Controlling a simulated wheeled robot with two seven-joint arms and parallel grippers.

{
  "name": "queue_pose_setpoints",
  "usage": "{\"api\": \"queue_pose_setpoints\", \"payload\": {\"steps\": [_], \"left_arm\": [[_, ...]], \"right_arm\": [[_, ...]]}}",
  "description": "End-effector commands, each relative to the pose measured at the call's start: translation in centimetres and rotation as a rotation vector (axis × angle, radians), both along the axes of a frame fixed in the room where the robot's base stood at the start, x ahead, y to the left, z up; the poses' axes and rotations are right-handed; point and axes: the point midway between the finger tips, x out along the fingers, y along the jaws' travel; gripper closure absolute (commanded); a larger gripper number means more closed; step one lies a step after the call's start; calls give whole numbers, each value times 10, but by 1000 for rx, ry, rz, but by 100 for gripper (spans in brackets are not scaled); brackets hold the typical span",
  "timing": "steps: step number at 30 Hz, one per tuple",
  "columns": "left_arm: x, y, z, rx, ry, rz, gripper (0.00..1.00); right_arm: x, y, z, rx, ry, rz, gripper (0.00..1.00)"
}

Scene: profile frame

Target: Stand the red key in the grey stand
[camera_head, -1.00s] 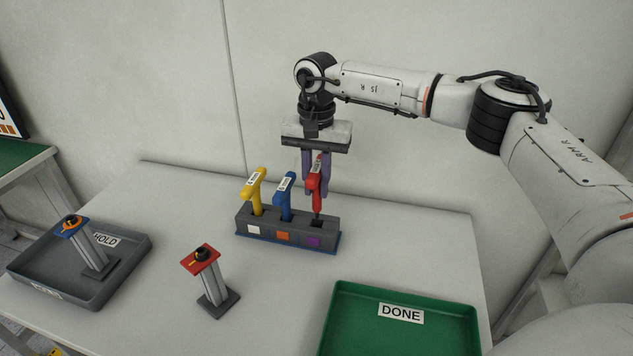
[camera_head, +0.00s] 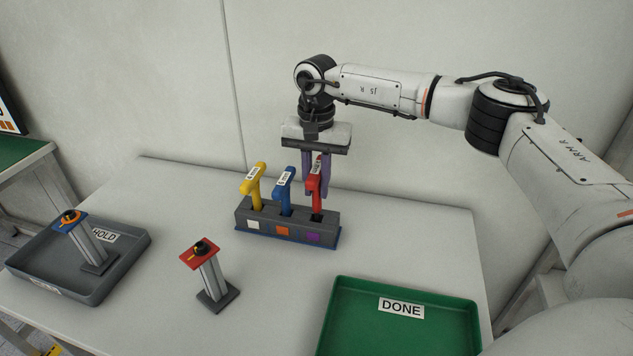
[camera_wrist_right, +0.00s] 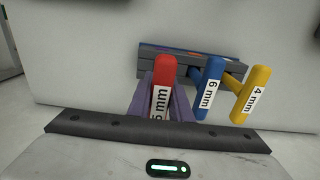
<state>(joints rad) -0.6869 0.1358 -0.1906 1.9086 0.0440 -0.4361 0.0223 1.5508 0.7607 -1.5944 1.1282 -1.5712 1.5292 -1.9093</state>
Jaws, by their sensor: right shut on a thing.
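The red key (camera_head: 315,190) stands upright in the right-hand slot of the grey stand (camera_head: 270,229), above the purple square. My right gripper (camera_head: 317,188) is shut on the red key, its purple fingers on both sides of the handle. In the right wrist view the red key (camera_wrist_right: 163,80) lies between the purple fingers (camera_wrist_right: 162,105), with a label ending in "5 mm" partly hidden. The yellow key (camera_head: 254,187) stands in the left slot and the blue key (camera_head: 283,192) in the middle slot. My left gripper is not in view.
A profile post with a red top (camera_head: 201,255) stands on the table in front of the stand. A grey HOLD tray (camera_head: 125,262) at left holds a blue-topped post (camera_head: 71,222). A green DONE tray (camera_head: 455,318) lies at front right. The table right of the stand is clear.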

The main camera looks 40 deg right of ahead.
Motion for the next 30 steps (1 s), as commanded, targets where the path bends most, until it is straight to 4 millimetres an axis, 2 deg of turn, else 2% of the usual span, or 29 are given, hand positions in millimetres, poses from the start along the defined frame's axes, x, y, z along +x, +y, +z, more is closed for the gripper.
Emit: {"api": "queue_pose_setpoints", "payload": {"steps": [30], "left_arm": [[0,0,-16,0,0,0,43]], "right_arm": [[0,0,-31,1,-2,0,100]]}}
